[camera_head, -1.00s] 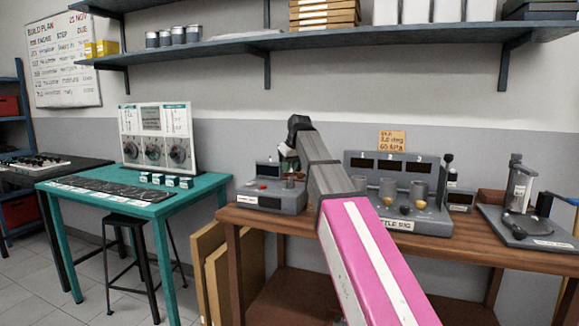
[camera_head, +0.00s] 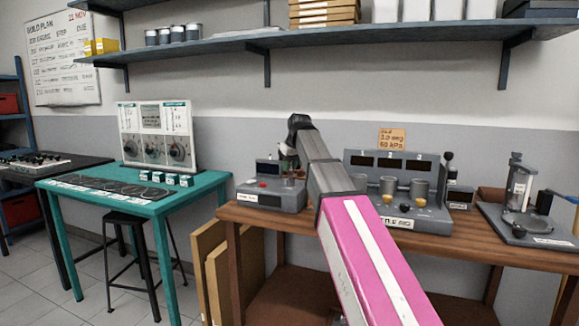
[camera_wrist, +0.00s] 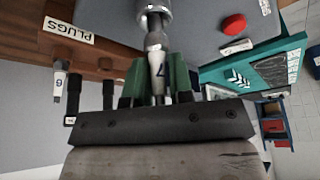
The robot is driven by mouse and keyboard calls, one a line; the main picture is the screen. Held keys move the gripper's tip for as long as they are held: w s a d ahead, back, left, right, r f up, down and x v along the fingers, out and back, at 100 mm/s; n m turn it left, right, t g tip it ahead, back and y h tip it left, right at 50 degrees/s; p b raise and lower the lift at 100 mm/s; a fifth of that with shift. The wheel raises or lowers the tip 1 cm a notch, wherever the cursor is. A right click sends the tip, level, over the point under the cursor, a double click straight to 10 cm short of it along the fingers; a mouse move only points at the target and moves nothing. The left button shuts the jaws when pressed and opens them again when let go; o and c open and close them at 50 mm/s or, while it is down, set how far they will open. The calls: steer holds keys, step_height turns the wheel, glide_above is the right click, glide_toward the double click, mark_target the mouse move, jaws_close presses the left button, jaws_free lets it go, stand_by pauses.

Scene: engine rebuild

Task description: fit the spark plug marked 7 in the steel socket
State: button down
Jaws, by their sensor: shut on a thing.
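The spark plug marked 7 (camera_wrist: 156,68) is between the green-padded fingers of my gripper (camera_wrist: 158,76) in the wrist view, and the gripper is shut on it. The far end of the plug meets the steel socket (camera_wrist: 153,12) in line with it; I cannot tell how deep it sits. In the head view my gripper (camera_head: 288,152) is at the grey tester box (camera_head: 271,198) on the wooden bench, mostly hidden by my arm.
A plug marked 6 (camera_wrist: 60,82) and dark posts (camera_wrist: 108,92) stand beside the PLUGS label (camera_wrist: 68,30). A red button (camera_wrist: 233,25) is on the tester. The grey throttle rig (camera_head: 432,222) stands to the right, the teal table (camera_head: 135,207) to the left.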

steer(key=shift+f, duration=0.35)
stand_by(0.3)
steer(key=c, duration=0.9)
jaws_free()
steer(key=shift+r, duration=0.15)
steer(key=shift+r, duration=3.65)
